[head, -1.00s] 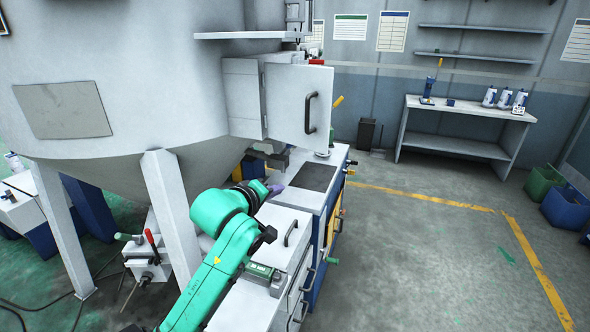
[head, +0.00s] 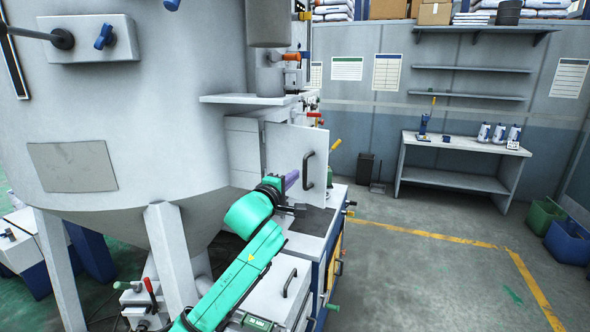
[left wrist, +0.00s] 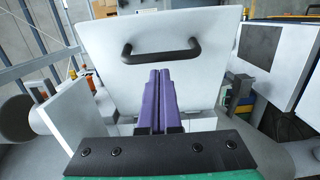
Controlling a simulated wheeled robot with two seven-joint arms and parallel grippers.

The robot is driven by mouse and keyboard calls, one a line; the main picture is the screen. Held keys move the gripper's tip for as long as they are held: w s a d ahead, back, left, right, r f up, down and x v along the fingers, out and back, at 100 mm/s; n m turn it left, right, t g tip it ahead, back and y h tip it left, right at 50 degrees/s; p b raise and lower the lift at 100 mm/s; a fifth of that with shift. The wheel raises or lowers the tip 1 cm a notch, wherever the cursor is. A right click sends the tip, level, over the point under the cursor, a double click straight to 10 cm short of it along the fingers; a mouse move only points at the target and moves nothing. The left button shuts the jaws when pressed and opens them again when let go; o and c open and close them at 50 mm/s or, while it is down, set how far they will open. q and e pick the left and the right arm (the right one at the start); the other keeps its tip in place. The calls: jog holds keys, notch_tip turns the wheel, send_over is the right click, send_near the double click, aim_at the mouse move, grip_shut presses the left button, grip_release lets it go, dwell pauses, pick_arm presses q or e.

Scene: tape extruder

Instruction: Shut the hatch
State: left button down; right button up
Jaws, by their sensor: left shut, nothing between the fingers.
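The hatch door (head: 284,147) is a white panel with a dark bar handle (head: 307,170), standing swung open from the grey housing (head: 243,150) on the big hopper. In the left wrist view the door (left wrist: 205,70) fills the middle, with its handle (left wrist: 161,50) across its upper part. My left gripper (head: 291,178) has purple fingers; it is shut and empty, in front of the door's lower part and left of the handle in the head view. The fingertips (left wrist: 159,73) point at the door just below the handle; I cannot tell whether they touch it. My right gripper is not in view.
The large grey hopper (head: 130,110) stands on legs at the left. A shelf plate (head: 250,99) juts out above the hatch. A white machine bench (head: 315,220) lies beneath the door. The floor (head: 420,280) to the right is open.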

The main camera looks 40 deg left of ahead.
pick_arm(q)
jog(key=shift+w+d, duration=0.25)
jog(key=shift+w, duration=0.05)
